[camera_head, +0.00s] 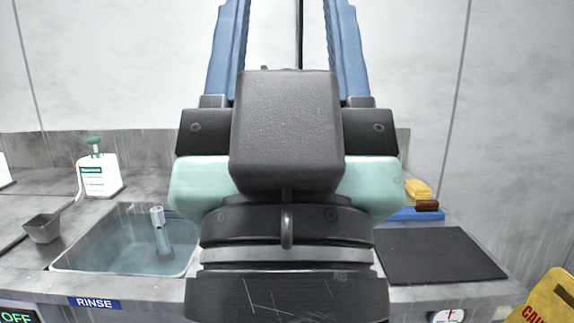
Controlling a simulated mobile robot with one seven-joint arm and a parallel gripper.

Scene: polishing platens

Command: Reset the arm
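My gripper (286,25) fills the middle of the head view, close to the camera and pointing up and away. Its two blue fingers stand wide apart, with the pale wall showing between them. No object shows between the visible parts of the fingers. The fingertips are cut off by the top edge of the picture. The dark gripper body and wrist hide the middle of the counter behind them.
A sink (120,268) with a RINSE label is at left. At right are a black mat (438,256), a yellow sponge (418,189), a brown-topped brush (427,205) and a yellow caution sign (548,300).

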